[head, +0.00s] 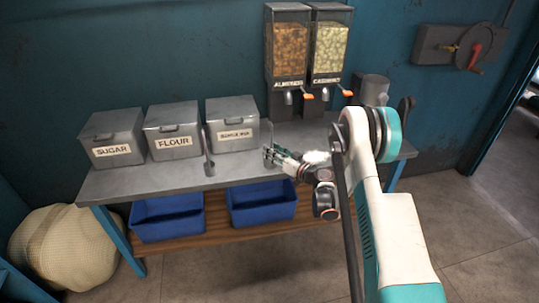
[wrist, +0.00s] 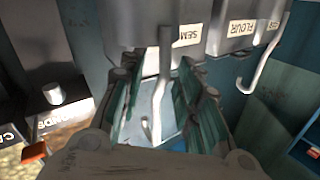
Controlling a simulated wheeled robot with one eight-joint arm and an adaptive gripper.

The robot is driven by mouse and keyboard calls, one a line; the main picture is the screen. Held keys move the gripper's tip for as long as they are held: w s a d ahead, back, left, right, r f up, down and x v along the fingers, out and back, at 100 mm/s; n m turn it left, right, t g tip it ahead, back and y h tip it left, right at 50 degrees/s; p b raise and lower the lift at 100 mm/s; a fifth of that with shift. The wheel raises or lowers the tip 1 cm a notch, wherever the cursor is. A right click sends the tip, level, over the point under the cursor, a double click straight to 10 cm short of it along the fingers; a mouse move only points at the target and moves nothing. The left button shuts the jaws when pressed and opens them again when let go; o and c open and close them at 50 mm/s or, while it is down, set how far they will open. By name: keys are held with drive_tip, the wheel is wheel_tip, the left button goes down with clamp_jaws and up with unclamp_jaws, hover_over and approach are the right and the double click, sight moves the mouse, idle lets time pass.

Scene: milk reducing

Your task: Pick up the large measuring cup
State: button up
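My gripper (head: 270,157) is over the metal counter, in front of the right-hand bin. In the wrist view its two green-lined fingers (wrist: 158,95) are apart, with a thin grey upright handle (wrist: 159,92) between them. A gap shows beside the handle, and I cannot see the fingers pressing on it. The handle's lower end and any cup on it are unclear. A grey long-handled measuring cup (head: 209,166) stands between the flour and right-hand bins; a hooked handle (wrist: 266,58) shows right of the fingers in the wrist view. I cannot tell which cup is larger.
Grey bins for sugar (head: 113,137), flour (head: 173,131) and a third (head: 233,124) line the back of the counter (head: 150,182). Almond (head: 287,50) and cashew (head: 330,50) dispensers stand behind right. Blue crates (head: 167,217) sit on the lower shelf. A metal container (head: 373,89) is far right.

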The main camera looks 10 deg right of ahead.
clamp_jaws()
